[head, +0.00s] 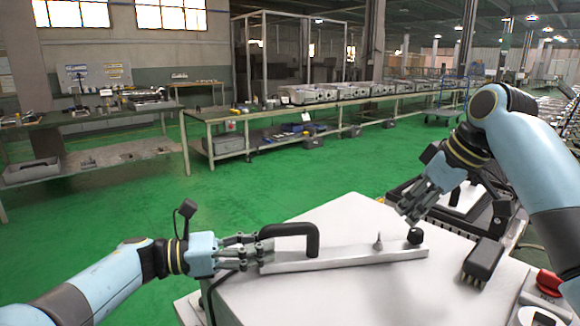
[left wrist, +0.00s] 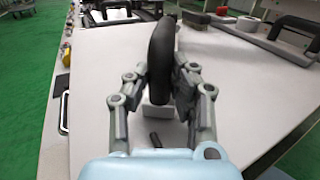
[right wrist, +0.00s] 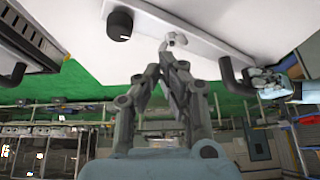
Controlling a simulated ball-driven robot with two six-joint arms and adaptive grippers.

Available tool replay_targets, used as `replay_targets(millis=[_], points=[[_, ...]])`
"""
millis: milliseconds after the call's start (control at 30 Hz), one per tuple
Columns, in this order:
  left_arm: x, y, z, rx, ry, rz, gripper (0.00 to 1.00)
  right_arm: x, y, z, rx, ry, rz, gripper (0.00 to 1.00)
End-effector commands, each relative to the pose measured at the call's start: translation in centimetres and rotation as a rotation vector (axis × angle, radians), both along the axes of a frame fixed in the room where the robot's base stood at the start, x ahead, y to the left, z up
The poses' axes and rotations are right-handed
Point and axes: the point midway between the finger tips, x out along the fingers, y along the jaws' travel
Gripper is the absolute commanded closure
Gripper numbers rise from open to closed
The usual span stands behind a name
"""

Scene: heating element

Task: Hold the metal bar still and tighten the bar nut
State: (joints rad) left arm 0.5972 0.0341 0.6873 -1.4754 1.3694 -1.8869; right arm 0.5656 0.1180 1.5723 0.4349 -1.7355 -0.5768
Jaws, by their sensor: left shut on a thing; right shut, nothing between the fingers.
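The metal bar (head: 350,257) is a long pale strip on top of a white box, with a black arched handle (head: 295,229) at its left end. My left gripper (head: 264,251) is shut on the bar at its handle end; the black handle stands between the fingers in the left wrist view (left wrist: 160,65). A small pointed metal piece, apparently the bar nut (head: 378,242), stands upright on the bar and shows in the right wrist view (right wrist: 175,40). My right gripper (head: 408,216) is shut and empty, above and right of this piece, its fingertips apart from the bar in the head view.
A black knob (head: 415,236) stands at the bar's right end. A black brush-like block (head: 483,261) lies on the white box (head: 335,295) to the right, near a red button (head: 549,281). Black equipment stands behind the box. The box top in front of the bar is clear.

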Motion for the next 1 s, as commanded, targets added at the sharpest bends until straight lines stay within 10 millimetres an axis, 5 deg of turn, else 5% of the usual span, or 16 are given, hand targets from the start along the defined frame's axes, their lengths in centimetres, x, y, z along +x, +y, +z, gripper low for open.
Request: replay_targets(millis=[500, 1000], points=[[0.0, 0.0, 0.0, -0.001, 0.000, 0.000, 1.00, -0.2, 0.1, -5.8, 0.001, 0.001, 0.000, 1.00], [0.0, 0.0, 0.0, -0.001, 0.000, 0.000, 1.00, -0.2, 0.1, -6.2, 0.000, 0.000, 0.000, 1.00]])
